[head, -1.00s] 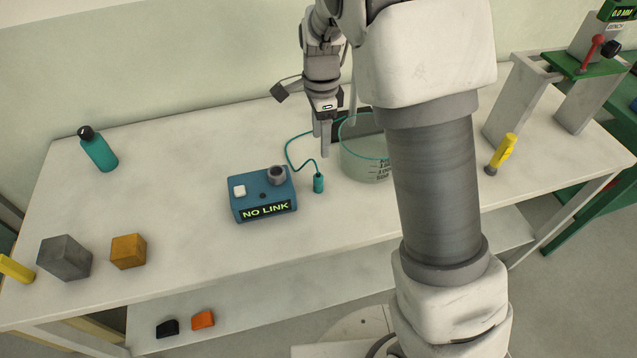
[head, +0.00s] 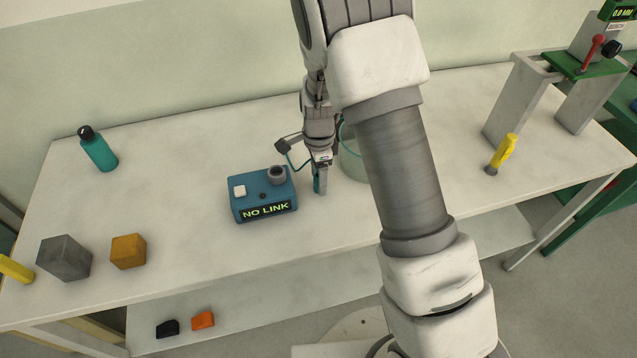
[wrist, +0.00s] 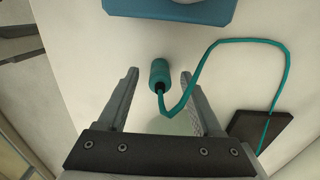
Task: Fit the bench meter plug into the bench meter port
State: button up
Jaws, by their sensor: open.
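The bench meter plug is a small teal cylinder on a teal cable; in the wrist view the plug (wrist: 159,70) stands between and slightly ahead of my open fingertips, not gripped. In the head view my gripper (head: 320,186) points down over it and mostly hides it. The bench meter (head: 262,197) is a blue box reading "NO LINK", just left of my gripper; its edge also shows at the top of the wrist view (wrist: 175,10).
A clear beaker (head: 353,165) stands close right of my gripper, partly behind my arm. The cable runs to a dark block (wrist: 262,128). A teal bottle (head: 99,150), a grey block (head: 64,258) and an orange block (head: 128,251) stand left. The table's left middle is free.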

grip_shut()
dwell(0.3)
jog(key=shift+r, duration=0.1)
